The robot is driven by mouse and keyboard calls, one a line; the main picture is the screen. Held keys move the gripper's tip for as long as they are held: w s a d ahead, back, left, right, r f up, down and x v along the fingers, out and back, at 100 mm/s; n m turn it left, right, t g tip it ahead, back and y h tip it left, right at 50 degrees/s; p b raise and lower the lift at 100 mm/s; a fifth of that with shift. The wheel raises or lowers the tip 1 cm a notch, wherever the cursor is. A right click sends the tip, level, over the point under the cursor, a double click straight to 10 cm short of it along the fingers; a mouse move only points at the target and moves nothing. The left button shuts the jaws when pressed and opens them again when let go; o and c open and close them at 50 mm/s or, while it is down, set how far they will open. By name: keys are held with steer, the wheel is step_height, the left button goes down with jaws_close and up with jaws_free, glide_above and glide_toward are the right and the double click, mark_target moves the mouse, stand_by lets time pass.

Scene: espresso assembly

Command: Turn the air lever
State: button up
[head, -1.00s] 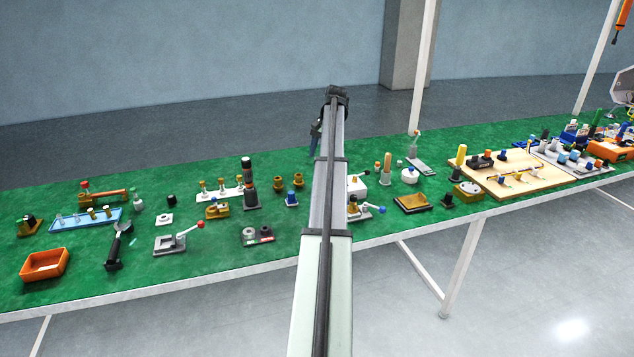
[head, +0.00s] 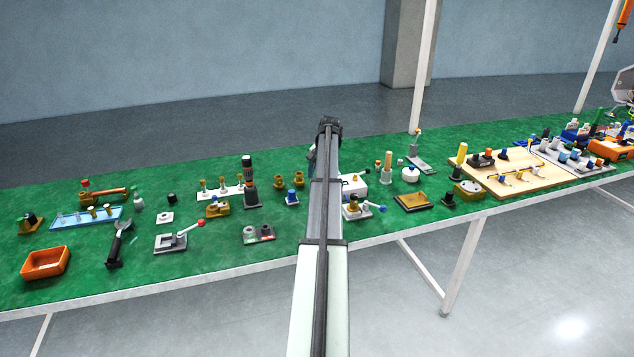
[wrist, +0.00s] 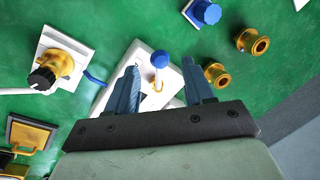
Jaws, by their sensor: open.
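In the head view the white unit (head: 359,187) is partly hidden by my arm. Nearer the table's front edge, a white base with a brass valve and black knob (head: 353,203) has a lever with a blue ball (head: 383,208). Which lever is the air lever is not marked.
Brass cups (wrist: 250,41) and a blue fitting (wrist: 205,12) are on the right in the wrist view. The brass valve (wrist: 60,66) and a brown pad (wrist: 28,135) are on the left. The green tabletop (head: 225,262) is clear between parts.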

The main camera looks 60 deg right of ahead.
steer(key=shift+w+f, duration=0.15)
steer(key=shift+f, duration=0.65)
steer(key=shift+w+f, duration=0.15)
steer(key=shift+f, duration=0.65)
jaws_close()
steer(key=shift+s, duration=0.1)
steer(key=n, duration=0.1)
steer(key=s+n, duration=0.1)
steer(key=n, duration=0.1)
steer(key=shift+s+y, duration=0.15)
steer(key=shift+y, duration=0.15)
steer(key=shift+s+d+n, duration=0.15)
steer(key=shift+s+n, duration=0.15)
steer(key=shift+n, duration=0.45)
steer(key=shift+s+d+n, duration=0.15)
steer(key=shift+s+n, duration=0.15)
steer(key=shift+n, duration=0.45)
